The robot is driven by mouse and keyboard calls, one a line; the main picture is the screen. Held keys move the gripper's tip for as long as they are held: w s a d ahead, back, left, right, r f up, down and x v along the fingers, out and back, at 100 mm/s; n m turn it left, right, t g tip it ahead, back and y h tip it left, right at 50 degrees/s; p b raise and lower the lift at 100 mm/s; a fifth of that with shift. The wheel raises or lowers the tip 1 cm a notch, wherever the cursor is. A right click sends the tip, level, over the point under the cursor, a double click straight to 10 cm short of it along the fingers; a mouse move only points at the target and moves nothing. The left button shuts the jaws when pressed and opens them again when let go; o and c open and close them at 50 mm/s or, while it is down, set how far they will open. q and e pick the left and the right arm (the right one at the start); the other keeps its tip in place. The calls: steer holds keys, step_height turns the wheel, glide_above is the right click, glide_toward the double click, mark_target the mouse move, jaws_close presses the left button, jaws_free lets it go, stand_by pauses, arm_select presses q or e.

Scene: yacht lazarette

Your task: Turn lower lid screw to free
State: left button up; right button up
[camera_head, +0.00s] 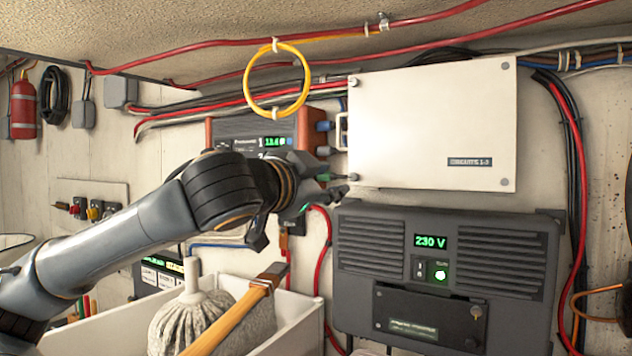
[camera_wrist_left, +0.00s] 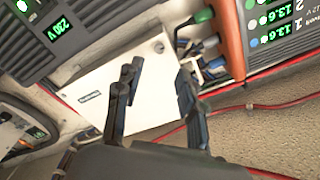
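The white lid (camera_head: 430,125), labelled CIRCUITS 1-3, is on the wall with small screws at its corners. The lower left lid screw (camera_head: 352,177) is right by my left gripper (camera_head: 336,183), which reaches in from the left. In the left wrist view the picture is turned, and the lid (camera_wrist_left: 105,95) shows behind my left gripper (camera_wrist_left: 160,68). Its fingers are spread with nothing between them. The same screw (camera_wrist_left: 158,46) shows just beyond the fingertips, in the gap's direction; contact cannot be made out. My right gripper is not in view.
A grey 230 V unit (camera_head: 450,270) sits below the lid. An orange-edged device (camera_head: 250,130) and cables are left of the lid. A yellow ring (camera_head: 277,80) hangs above. A white bin (camera_head: 292,315) with a wooden handle (camera_head: 235,315) stands below my arm.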

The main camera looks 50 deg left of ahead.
arm_select(q)
steer(key=v, duration=0.3)
steer(key=shift+s, duration=0.15)
steer(key=shift+d+f, duration=0.1)
stand_by(0.5)
